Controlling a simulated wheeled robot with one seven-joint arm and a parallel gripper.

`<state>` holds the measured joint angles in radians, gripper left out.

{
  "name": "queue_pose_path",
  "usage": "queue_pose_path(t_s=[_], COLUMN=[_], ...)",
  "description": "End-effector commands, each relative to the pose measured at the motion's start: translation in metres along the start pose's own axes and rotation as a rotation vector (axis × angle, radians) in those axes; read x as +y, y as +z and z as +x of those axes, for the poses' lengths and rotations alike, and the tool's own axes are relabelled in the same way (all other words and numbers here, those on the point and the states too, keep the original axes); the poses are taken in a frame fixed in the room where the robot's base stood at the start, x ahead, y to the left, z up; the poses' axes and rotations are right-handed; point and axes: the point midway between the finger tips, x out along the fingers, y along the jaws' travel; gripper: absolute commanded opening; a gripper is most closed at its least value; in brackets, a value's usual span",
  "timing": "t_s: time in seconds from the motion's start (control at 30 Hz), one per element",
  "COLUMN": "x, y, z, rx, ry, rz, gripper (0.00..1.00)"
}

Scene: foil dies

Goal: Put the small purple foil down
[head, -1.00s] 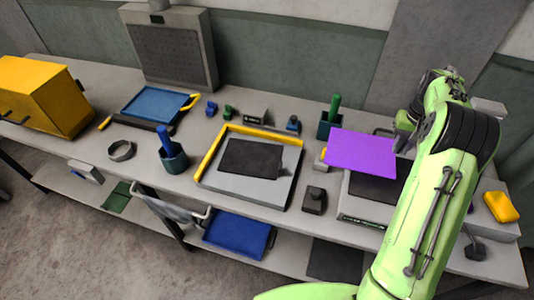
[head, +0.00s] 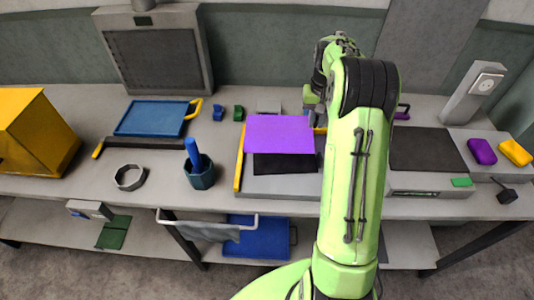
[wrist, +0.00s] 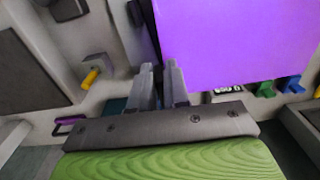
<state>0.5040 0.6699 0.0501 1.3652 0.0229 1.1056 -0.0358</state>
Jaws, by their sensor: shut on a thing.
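The purple foil (head: 280,134) is a flat sheet, held in the air over the grey plate (head: 284,187) with yellow edges and a dark pad (head: 286,164). It hides the back part of that plate and pad. My gripper (head: 314,98) is at the foil's right edge in the head view, partly hidden by my arm. In the wrist view, my gripper (wrist: 160,84) has its fingers close together at a corner of the purple foil (wrist: 238,38), shut on it. The exact height of the foil is hard to tell.
A blue tray (head: 150,118) lies further back. A second dark pad (head: 426,150) is on the right, with purple (head: 482,151) and yellow (head: 515,153) blocks beyond it.

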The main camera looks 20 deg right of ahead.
Motion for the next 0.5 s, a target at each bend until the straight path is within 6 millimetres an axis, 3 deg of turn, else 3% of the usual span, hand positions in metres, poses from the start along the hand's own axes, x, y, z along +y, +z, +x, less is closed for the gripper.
queue_pose_path(t_s=[0.1, 0.5], x=[0.001, 0.002], y=[0.001, 0.001], z=[0.028, 0.097], rx=[-0.006, -0.003], ry=[0.0, 0.0], rz=[0.001, 0.0], gripper=[0.0, 0.0])
